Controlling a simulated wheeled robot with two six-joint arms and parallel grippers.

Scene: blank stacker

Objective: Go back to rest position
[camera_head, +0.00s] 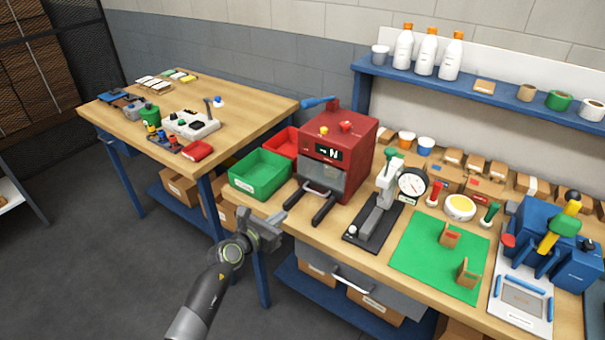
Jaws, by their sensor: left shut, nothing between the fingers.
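My left gripper (277,229) is in the camera_head view, in front of the near edge of the workbench, below the red machine. It is shut and holds nothing. My left arm (205,300) reaches up to it from the bottom of the picture. My right gripper is not in view.
The red machine (352,140), a green bin (262,190) and a red bin (284,141) stand on the bench. A gauge press (385,190), green mat (420,258) and blue fixture (545,225) are further right. A second table (245,105) stands behind left. Floor at left is clear.

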